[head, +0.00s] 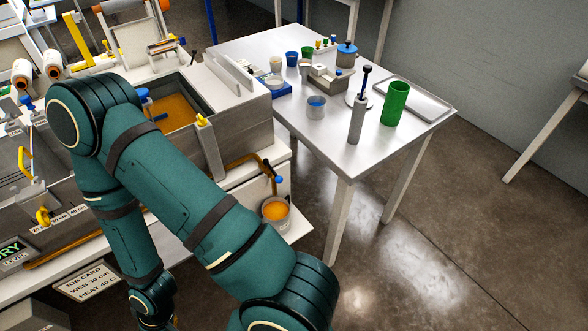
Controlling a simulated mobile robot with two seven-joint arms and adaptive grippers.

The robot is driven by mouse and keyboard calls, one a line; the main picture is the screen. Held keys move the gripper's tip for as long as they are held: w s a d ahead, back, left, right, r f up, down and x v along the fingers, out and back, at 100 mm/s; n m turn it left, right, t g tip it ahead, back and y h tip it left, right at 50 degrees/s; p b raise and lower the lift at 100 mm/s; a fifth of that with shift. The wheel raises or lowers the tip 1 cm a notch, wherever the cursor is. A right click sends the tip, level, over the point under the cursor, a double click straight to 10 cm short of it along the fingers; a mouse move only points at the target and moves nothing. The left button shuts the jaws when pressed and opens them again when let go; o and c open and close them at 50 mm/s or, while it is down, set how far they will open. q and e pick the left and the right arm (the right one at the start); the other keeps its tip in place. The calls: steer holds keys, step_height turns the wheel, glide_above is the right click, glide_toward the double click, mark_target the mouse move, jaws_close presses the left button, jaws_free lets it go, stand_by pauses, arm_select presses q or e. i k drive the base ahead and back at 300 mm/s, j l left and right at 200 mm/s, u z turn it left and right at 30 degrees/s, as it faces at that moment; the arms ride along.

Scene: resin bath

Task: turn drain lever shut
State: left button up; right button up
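The resin bath (238,135) is a grey metal tank with orange resin in its open top, left of centre. At its right front corner, a yellow and black lever-like fitting (266,165) with a blue knob (279,180) sticks out, probably the drain lever. Its exact setting is too small to tell. A grey pail (276,222) holding orange resin stands below it; I cannot make out a stream. One green arm of mine crosses in front of the bath and hides much of it. Its wrist reaches the bottom edge at left. Neither gripper shows.
A metal side table (310,133) at right holds a green cup (395,103), a grey cylinder (357,119), a tray (413,100) and several small pots. A job card (88,280) hangs at lower left. The floor at right is clear.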

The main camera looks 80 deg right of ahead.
mark_target(278, 179)
steer(key=z, duration=2.3)
steer(key=k+j+z, duration=0.1)
steer(key=z, duration=0.3)
steer(key=k+j+z, duration=0.1)
steer(key=z, duration=0.3)
steer(key=i+j, duration=0.25)
